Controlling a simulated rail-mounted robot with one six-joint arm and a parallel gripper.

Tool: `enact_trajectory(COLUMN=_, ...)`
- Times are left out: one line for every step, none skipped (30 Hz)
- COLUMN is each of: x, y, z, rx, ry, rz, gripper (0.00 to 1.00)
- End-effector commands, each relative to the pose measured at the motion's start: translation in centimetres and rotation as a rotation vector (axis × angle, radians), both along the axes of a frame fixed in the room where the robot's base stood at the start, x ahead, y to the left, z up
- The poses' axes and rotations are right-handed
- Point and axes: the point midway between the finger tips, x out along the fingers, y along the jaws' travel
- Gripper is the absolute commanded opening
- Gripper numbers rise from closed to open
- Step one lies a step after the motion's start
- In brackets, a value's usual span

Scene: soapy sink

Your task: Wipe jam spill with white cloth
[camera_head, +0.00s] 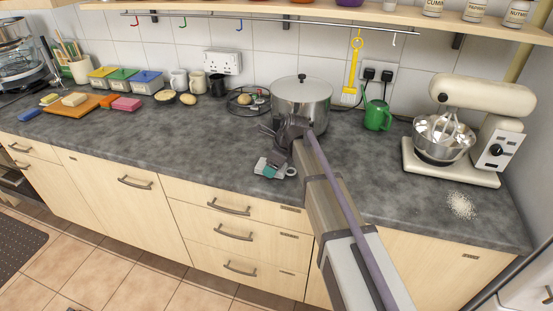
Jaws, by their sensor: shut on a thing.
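My gripper (276,161) is low over the front part of the grey worktop, left of my forearm and in front of the steel pot. It is small in the picture and partly hidden by my own wrist. It is shut on a small whitish thing, which looks like the white cloth (260,164). A teal patch and a pale ring show right beside it; I cannot tell what they belong to. The cloth looks close to the worktop, but I cannot tell whether it touches. I cannot make out a jam spill; my gripper and arm may hide it.
The steel pot (300,98) stands behind my gripper. A green watering can (377,114), a cream stand mixer (470,125) and a white granular heap (461,206) are to the right. Sponges, a board (72,104), tubs and mugs stand left. The worktop (180,140) left of my gripper is clear.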

Motion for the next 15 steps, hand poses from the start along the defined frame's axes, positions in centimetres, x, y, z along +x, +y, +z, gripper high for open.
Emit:
enact_trajectory(x=-0.4, y=0.1, z=0.0, rx=0.001, ry=0.003, rz=0.002, gripper=0.51)
enact_trajectory(x=-0.4, y=0.2, z=0.0, rx=0.001, ry=0.003, rz=0.001, gripper=0.51)
enact_trajectory(x=-0.4, y=0.2, z=0.0, rx=0.001, ry=0.003, rz=0.001, gripper=0.51)
enact_trajectory(x=-0.3, y=0.2, z=0.0, rx=0.001, ry=0.003, rz=0.001, gripper=0.51)
enact_trajectory(x=-0.4, y=0.2, z=0.0, rx=0.001, ry=0.002, rz=0.001, gripper=0.51)
enact_trajectory(x=-0.5, y=0.2, z=0.0, rx=0.001, ry=0.002, rz=0.001, gripper=0.51)
enact_trajectory(x=-0.7, y=0.2, z=0.0, rx=0.001, ry=0.002, rz=0.001, gripper=0.51)
enact_trajectory(x=-0.9, y=0.3, z=0.0, rx=0.001, ry=0.002, rz=0.001, gripper=0.51)
enact_trajectory(x=-1.2, y=0.4, z=0.1, rx=0.001, ry=0.002, rz=0.001, gripper=0.51)
enact_trajectory(x=-1.6, y=0.5, z=0.1, rx=0.0, ry=0.001, rz=0.002, gripper=0.51)
enact_trajectory(x=-1.9, y=0.6, z=0.1, rx=0.0, ry=0.001, rz=0.002, gripper=0.51)
enact_trajectory(x=-2.4, y=0.8, z=0.2, rx=0.0, ry=0.001, rz=0.001, gripper=0.51)
enact_trajectory(x=-2.7, y=0.9, z=0.2, rx=0.0, ry=0.001, rz=0.001, gripper=0.51)
enact_trajectory(x=-3.0, y=1.0, z=0.2, rx=0.0, ry=0.001, rz=0.001, gripper=0.51)
enact_trajectory(x=-3.4, y=1.1, z=0.2, rx=0.0, ry=0.001, rz=0.0, gripper=0.51)
